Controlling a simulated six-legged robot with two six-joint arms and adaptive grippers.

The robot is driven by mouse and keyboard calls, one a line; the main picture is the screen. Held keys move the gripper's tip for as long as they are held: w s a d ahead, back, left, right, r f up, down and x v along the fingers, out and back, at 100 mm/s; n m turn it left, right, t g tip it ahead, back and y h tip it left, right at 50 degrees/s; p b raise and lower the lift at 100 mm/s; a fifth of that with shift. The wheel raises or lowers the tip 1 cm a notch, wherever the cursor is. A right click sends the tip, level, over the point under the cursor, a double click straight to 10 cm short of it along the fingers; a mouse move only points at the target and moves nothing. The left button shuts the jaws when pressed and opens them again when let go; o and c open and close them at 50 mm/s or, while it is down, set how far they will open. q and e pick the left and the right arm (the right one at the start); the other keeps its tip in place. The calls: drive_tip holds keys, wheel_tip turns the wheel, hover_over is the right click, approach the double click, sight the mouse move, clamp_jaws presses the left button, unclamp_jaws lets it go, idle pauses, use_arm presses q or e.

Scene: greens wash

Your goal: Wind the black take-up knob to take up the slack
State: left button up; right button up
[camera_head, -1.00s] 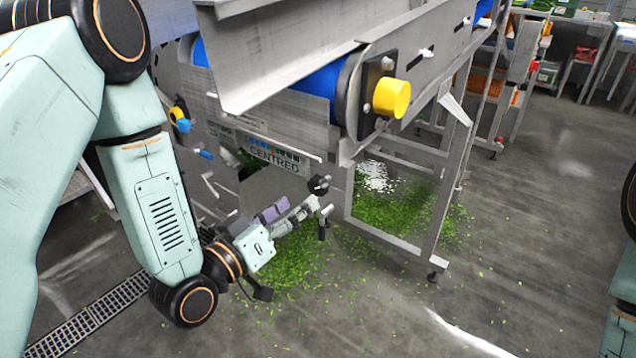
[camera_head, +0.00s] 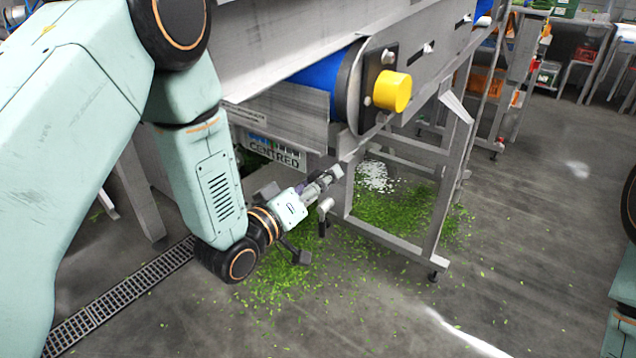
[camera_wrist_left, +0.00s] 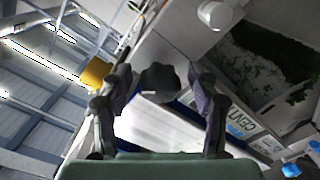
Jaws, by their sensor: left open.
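The black take-up knob (camera_wrist_left: 160,82) shows in the left wrist view, dark and lobed, between the two fingers of my left gripper (camera_wrist_left: 162,88). There is a gap on each side of it, and I cannot tell how deep it sits between the fingers. In the head view my left gripper (camera_head: 326,180) is open at the lower frame of the conveyor, and its fingers hide the knob. My right gripper is not in view.
A lever (camera_head: 324,216) with a dark grip hangs just below the gripper. A yellow cap (camera_head: 392,91) sticks out above by the blue roller. A "CENTRED" label (camera_head: 274,154) is behind. Wet greens (camera_head: 390,215) litter the floor around the frame legs.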

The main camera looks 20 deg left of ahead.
use_arm(q)
drive_tip(key=shift+c, duration=0.3)
drive_tip(key=c, duration=1.1)
drive_tip(key=m+p, duration=0.1)
drive_tip(key=m, duration=0.2)
drive_tip(key=shift+m, duration=0.4)
drive_tip(key=shift+m+p, duration=0.45)
drive_tip(key=shift+m, duration=1.45)
